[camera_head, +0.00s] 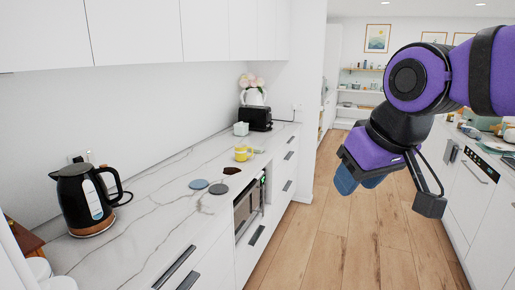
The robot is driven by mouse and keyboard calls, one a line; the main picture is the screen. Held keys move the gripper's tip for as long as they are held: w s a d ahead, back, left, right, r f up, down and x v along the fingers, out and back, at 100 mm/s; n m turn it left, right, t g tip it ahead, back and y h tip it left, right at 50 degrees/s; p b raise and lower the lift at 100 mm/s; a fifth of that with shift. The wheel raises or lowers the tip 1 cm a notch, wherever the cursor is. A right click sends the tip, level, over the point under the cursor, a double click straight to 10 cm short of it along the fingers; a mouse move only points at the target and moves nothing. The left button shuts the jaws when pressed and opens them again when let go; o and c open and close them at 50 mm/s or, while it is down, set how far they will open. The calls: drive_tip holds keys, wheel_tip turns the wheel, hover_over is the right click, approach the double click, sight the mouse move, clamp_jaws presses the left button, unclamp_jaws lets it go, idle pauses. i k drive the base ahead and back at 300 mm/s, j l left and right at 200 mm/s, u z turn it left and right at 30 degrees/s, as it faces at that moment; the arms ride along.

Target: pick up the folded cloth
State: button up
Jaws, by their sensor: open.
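I cannot make out a folded cloth for certain. A small pale grey-blue item (241,128) stands on the left marble counter in front of the black toaster; it is too small to tell what it is. Two flat round pieces lie on the counter nearer to me, one blue-grey (198,184) and one dark grey (219,189). A small dark brown flat item (232,170) lies just beyond them. My gripper (360,183) is open, with blue fingertips pointing down over the wooden floor, right of the counter and apart from everything on it. Nothing shows between its fingers.
A black kettle (86,199) stands on the counter (150,210) at the left. Yellow cups (242,153) sit near the middle, and a black toaster (256,118) stands behind. Wall cabinets overhang the counter. The floor aisle (320,235) is clear. Another cluttered counter stands at right.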

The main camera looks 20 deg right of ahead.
sight(259, 149)
drive_tip(key=i+l, duration=1.2)
drive_tip(key=i, duration=0.2)
drive_tip(key=i+l+u, duration=0.1)
drive_tip(key=i+l, duration=1.15)
drive_tip(key=i, duration=0.15)
drive_tip(key=i+l+u, duration=0.1)
drive_tip(key=u, duration=1)
